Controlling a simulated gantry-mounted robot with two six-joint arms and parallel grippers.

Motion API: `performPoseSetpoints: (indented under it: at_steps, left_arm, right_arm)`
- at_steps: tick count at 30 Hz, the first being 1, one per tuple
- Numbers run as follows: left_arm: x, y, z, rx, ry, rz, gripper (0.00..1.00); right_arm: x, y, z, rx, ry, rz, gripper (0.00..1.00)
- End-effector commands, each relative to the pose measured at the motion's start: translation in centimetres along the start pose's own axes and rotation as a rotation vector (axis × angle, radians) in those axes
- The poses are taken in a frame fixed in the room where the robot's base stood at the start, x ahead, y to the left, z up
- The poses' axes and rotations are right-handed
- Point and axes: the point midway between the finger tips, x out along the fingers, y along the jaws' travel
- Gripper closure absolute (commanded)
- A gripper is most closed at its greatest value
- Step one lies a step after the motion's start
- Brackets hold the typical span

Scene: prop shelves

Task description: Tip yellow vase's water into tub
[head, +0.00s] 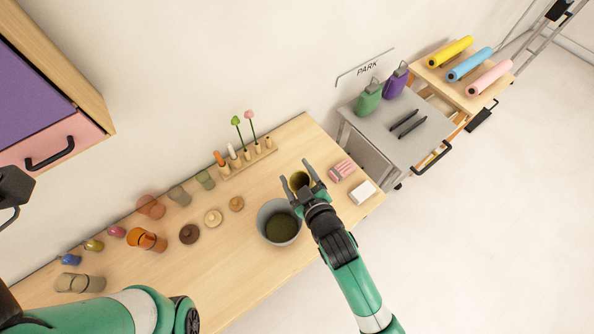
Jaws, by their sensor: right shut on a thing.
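My right gripper (311,181) is shut on the yellow vase (299,180), which sits between its fingers. The vase's round opening shows toward the camera; whether it is tilted, and whether it holds water, I cannot tell. The tub (264,213) is a grey round bucket on the table with a dark greenish inside. The vase is just behind and to the right of the tub, close to its rim. My left arm shows at the bottom left, and its gripper is outside the view.
The wooden table (200,262) carries jars, lids and small coloured items on its left. A wooden rack (250,162) with pegs and two flowers stands behind the tub. A pink striped box (341,170) and a white box (362,192) lie right of my right gripper.

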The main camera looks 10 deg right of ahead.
Motion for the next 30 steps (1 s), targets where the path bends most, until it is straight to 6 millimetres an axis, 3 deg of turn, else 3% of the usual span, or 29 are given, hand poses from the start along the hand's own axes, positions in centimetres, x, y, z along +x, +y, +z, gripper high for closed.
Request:
performPoseSetpoints:
  at_steps: [8, 14, 30]
  left_arm:
    - [0.4, 0.0, -0.4, 0.0, 0.0, 0.0, 0.3]
    - [1.2, 0.0, -1.1, 0.0, 0.0, 0.0, 0.3]
    - [0.7, 0.0, -0.7, 0.0, 0.0, 0.0, 0.3]
  right_arm:
    - [-0.1, 0.2, -0.2, 0.053, 0.001, -0.02, 1.0]
    - [0.0, 1.6, 0.1, 0.15, -0.001, -0.056, 1.0]
    - [0.6, 3.2, 1.2, 0.306, 0.0, -0.121, 1.0]
